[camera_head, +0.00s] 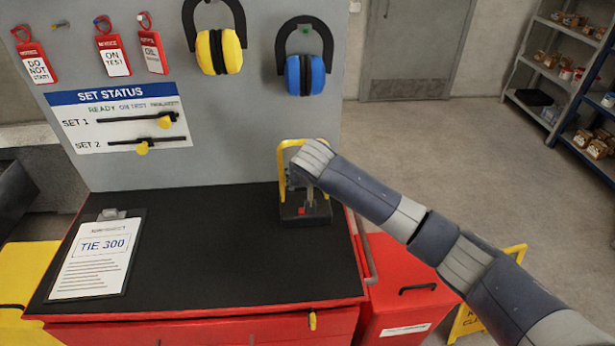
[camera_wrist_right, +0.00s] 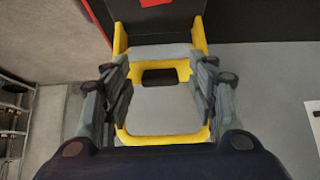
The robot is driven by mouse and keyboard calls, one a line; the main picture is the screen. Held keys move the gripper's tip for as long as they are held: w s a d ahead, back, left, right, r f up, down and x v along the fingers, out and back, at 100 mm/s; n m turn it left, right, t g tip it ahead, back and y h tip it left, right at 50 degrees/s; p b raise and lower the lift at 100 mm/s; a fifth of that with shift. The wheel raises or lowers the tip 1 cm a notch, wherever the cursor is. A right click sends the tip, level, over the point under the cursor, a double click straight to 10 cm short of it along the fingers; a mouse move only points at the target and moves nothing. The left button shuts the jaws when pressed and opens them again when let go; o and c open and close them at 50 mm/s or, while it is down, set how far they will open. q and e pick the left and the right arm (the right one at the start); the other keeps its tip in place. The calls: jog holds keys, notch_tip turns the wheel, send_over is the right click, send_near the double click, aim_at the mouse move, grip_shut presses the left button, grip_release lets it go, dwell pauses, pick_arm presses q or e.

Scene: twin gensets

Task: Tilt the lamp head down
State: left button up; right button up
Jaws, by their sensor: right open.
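The work lamp stands on the black bench top, with a yellow frame (camera_head: 284,160) and a dark base (camera_head: 306,217) carrying a small red part. My right gripper (camera_head: 303,187) is at the lamp, and my wrist hides much of its upper part. In the right wrist view the two fingers of the right gripper (camera_wrist_right: 158,92) are apart, one on each side of the yellow frame (camera_wrist_right: 165,138). I cannot tell whether they touch it. My left gripper is not in view.
A clipboard (camera_head: 97,255) lies on the bench top (camera_head: 215,265) at the left. Yellow (camera_head: 219,52) and blue (camera_head: 306,75) ear defenders hang on the grey panel behind the lamp. The bench top between clipboard and lamp is clear. A red cabinet (camera_head: 395,300) stands at the right.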

jog(key=v, duration=1.1)
jog(key=shift+s+r, duration=0.25)
jog(key=shift+f, duration=0.1)
